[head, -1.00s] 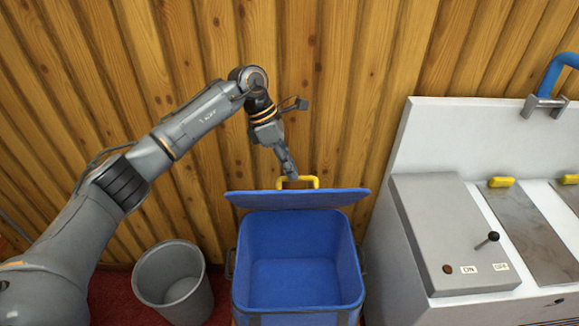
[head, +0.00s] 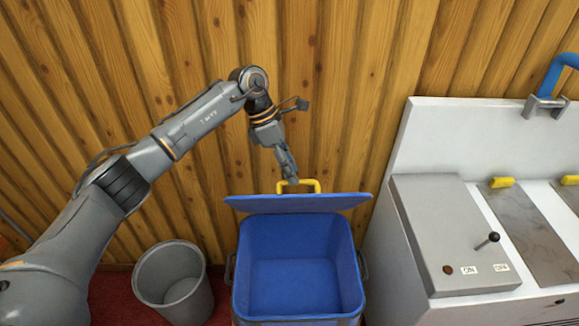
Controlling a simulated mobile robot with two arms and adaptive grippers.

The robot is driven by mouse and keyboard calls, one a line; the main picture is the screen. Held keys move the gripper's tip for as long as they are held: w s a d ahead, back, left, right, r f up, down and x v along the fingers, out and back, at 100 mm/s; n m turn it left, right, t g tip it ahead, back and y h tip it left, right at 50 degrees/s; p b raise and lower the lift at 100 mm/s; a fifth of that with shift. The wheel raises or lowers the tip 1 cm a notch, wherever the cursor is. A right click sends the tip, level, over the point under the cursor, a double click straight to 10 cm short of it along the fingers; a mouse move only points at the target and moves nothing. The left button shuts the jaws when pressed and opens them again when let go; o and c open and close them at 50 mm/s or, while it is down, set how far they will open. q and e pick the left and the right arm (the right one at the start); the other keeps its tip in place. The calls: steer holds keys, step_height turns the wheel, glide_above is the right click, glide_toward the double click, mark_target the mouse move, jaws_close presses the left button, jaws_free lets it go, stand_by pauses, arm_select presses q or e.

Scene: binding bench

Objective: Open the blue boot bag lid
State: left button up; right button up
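The blue boot bag (head: 296,285) stands in the lower middle of the head view, and its empty inside shows. Its blue lid (head: 298,203) is raised at the back, near upright and seen almost edge-on. A yellow handle (head: 311,186) sits at the lid's top edge. My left gripper (head: 290,178) points down at the left part of this handle, touching it or very close to it. Its fingers are small and overlap the handle, so I cannot tell whether they are shut on it. My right gripper is out of view.
A grey bin (head: 173,283) stands on the red floor left of the bag. A white machine (head: 420,150) with a grey switch box (head: 452,235), a black lever (head: 487,240) and a blue handle (head: 562,72) is close on the right. A wooden wall (head: 350,90) rises behind.

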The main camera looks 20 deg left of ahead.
arm_select(q)
steer(key=w+a+r+p, duration=0.6)
steer(key=w+a+r, duration=0.2)
steer(key=r, duration=0.2)
steer(key=shift+w+a+r, duration=0.15)
steer(key=shift+a+r, duration=0.05)
steer(key=shift+a, duration=0.15)
stand_by(1.2)
stand_by(0.4)
